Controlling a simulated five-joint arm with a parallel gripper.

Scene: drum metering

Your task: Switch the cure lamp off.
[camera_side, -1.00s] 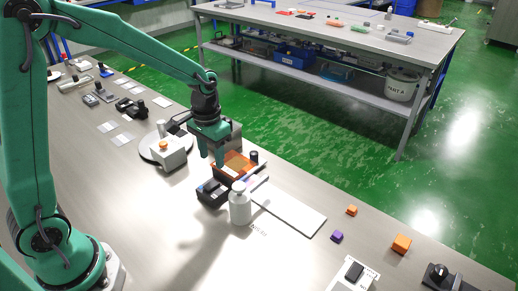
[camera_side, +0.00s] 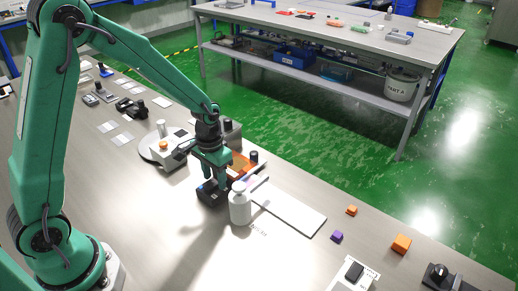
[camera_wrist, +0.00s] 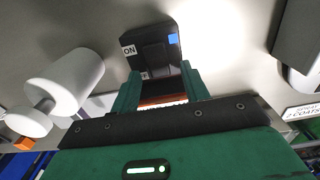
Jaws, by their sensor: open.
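A black switch box (camera_side: 209,194) with a rocker on top sits on the bench; I take it as the cure lamp's switch. In the wrist view, the box (camera_wrist: 153,38) has a white ON label at one side, a blue patch and a small label too small to read. My gripper (camera_side: 224,184) is low at the box, fingers pointing down. In the wrist view, its open green fingers (camera_wrist: 160,88) stand apart at the box's near end, with nothing held between them. I cannot tell whether they touch it. The lamp itself is not clearly identifiable.
A white bottle (camera_side: 240,207) stands close beside the box and gripper; it also shows in the wrist view (camera_wrist: 66,80). An orange tray (camera_side: 240,161) is just behind. A white board (camera_side: 290,213) lies right. The front bench area is mostly clear.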

